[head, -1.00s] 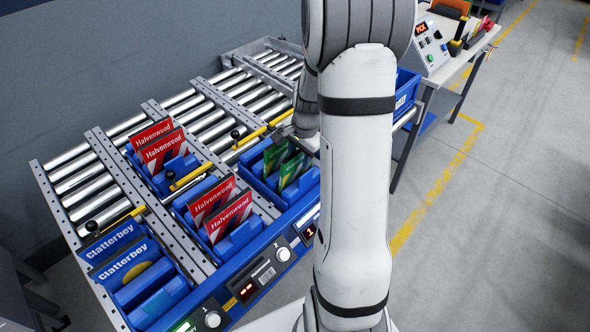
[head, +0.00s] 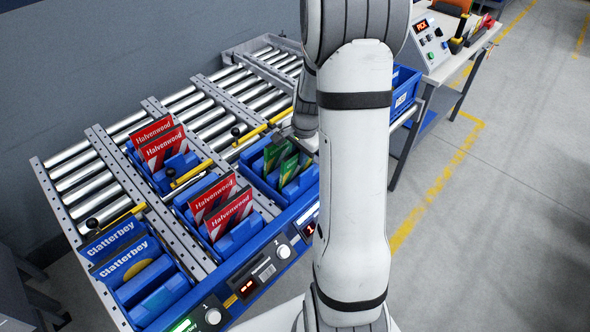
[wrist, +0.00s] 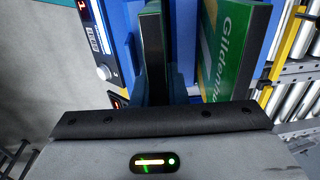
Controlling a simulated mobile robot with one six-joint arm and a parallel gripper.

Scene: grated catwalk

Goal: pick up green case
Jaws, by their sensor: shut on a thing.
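Two green cases stand upright in a blue bin at the right end of the conveyor row, one (head: 276,153) behind the other (head: 290,168). In the wrist view one green case (wrist: 151,22) shows edge-on, and my gripper (wrist: 155,85) is shut on it from both sides. The other green case (wrist: 232,45), with white lettering on its face, stands just to the right, apart from the jaws. The held case is still down among the bin's walls. In the head view my arm hides the gripper.
Blue bins beside it hold red cases (head: 230,212) and blue cases (head: 127,258). Yellow-and-black bars (head: 267,128) and grey rails run between the lanes. A bench with a control box (head: 425,45) stands at the right, beyond my arm. The floor to the right is clear.

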